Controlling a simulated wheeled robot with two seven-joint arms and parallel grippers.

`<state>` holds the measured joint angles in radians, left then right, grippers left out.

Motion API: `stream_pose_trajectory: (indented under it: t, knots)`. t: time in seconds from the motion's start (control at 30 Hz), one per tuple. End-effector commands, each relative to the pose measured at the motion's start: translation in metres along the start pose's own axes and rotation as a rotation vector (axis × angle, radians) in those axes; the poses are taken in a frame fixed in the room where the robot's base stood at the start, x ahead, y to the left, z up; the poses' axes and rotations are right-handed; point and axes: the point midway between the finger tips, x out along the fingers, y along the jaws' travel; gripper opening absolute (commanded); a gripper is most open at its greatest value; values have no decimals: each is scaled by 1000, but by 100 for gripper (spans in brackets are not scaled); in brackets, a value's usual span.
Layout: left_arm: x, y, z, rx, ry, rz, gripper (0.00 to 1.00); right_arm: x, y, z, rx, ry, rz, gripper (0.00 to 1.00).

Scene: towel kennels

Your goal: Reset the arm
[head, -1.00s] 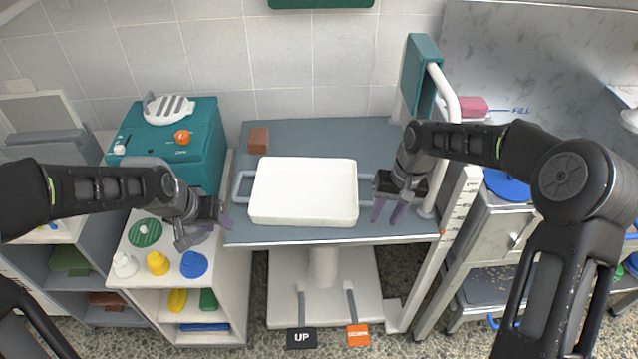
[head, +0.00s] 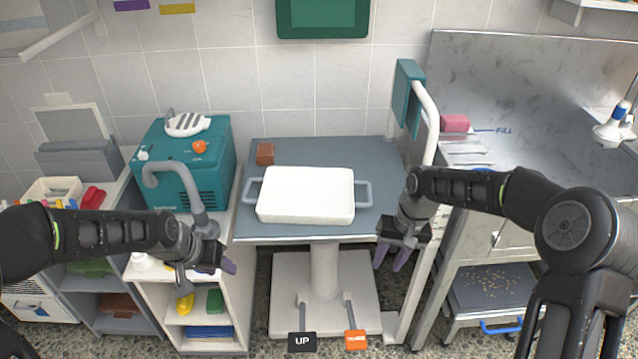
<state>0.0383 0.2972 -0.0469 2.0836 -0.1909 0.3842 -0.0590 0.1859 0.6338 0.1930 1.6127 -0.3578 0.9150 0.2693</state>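A white tray (head: 305,196) with a grey loop handle at each short end lies flat and empty on the grey lift table (head: 280,154). My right gripper (head: 392,258) is to the right of the tray, near the table's front right corner. Its two purple fingers are apart with nothing between them, and it does not touch the tray. My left gripper (head: 222,268) is left of the table, in front of the white shelf unit.
A brown block (head: 265,154) lies at the table's back left. A teal machine (head: 200,170) with a grey pipe stands left. A white post with a teal panel (head: 408,97) rises at the right, near my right gripper. UP (head: 302,342) and orange (head: 356,341) pedals are below.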

Motion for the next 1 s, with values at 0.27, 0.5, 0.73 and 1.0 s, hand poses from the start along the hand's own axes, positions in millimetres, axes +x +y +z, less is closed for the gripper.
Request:
stream_pose_trajectory:
  t: [0.27, 0.5, 0.73, 1.0]
  knots:
    - [0, 0, 0, 0, 0, 0, 36, 0, 0, 0, 0, 0, 0, 36]
    - [0, 0, -5, -5, 20, -1, 36, 0, -2, -8, -16, 32, -10, 36]
    - [18, 13, -10, -50, 123, 23, 36, 35, -36, -20, -62, 198, -123, 36]
    - [121, 64, 139, -196, -9, 94, 36, 170, -68, 120, 2, 236, -233, 36]
